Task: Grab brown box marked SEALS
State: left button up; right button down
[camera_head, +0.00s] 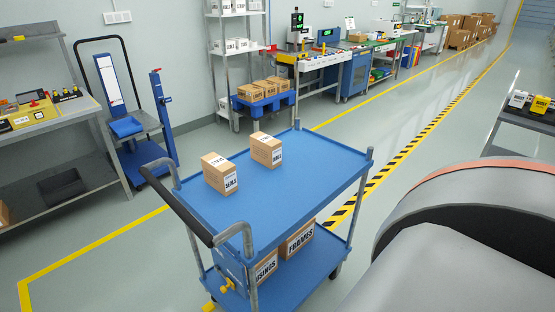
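Two brown boxes stand apart on the blue top shelf of a cart (300,178). The nearer left box (213,175) and the farther right box (262,150) each have white labels on the top and on one side. The lettering is small and tilted, so I cannot tell for certain which one reads SEALS. Neither gripper is in view, and nothing touches the two boxes.
The cart has a dark handle (176,204) at its left and corner posts. A workbench (45,127) stands left, a dark table (520,117) right. My own grey body part covers the lower right.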

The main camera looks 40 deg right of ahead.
aim_at(219, 174)
jog(key=i+j+u, duration=0.3)
jog(key=i+j, duration=0.15)
jog(key=i+j+u, duration=0.3)
jog(key=i+j, duration=0.2)
jog(key=i+z, duration=0.2)
jog(key=i, duration=0.25)
jog(key=i+j+z, duration=0.15)
jog(key=i, duration=0.25)
jog(key=i+j+z, duration=0.2)
jog(key=i, duration=0.25)
jog(key=i+z, duration=0.55)
jog(key=z, duration=0.3)
jog(key=i+j+z, duration=0.15)
jog(key=i+z, duration=0.25)
jog(key=z, duration=0.4)
jog(key=i+z, duration=0.1)
jog(key=z, duration=0.3)
jog(key=j+z, duration=0.1)
jog(key=z, duration=0.3)
jog(key=i+z, duration=0.1)
jog(key=z, duration=0.3)
